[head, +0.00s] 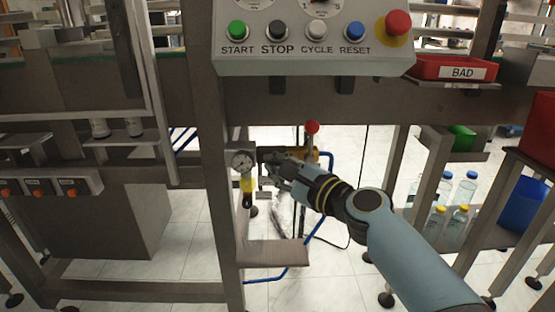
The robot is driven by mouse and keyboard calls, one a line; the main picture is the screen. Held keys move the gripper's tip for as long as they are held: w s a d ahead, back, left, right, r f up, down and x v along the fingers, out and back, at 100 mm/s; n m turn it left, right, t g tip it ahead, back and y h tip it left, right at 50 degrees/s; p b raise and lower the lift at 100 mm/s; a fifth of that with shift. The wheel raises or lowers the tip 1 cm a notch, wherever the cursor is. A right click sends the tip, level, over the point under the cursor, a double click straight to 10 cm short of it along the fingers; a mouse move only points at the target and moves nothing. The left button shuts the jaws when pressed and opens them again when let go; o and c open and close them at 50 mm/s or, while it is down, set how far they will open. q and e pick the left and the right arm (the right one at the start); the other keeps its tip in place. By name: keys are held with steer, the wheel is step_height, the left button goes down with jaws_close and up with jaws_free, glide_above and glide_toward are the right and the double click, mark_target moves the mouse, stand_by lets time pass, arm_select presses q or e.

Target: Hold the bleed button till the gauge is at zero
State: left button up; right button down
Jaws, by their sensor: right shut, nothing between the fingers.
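My left gripper is not in view.
A yellow bowl (247,185) hangs below the gauge. A red-knobbed lever (312,128) stands above my right gripper. The control panel (312,62) overhangs the air unit. A small shelf (273,253) and a blue hose (268,279) lie below. A red BAD bin (453,68) is upper right.

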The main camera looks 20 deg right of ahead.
steer(key=shift+s, duration=0.2)
steer(key=shift+s+a, duration=0.1)
steer(key=s, duration=0.2)
steer(key=s+a, duration=0.1)
steer(key=s, duration=0.1)
steer(key=shift+s+a+p, duration=0.15)
steer(key=shift+s+p, duration=0.15)
steer(key=shift+p, duration=0.05)
stand_by(0.4)
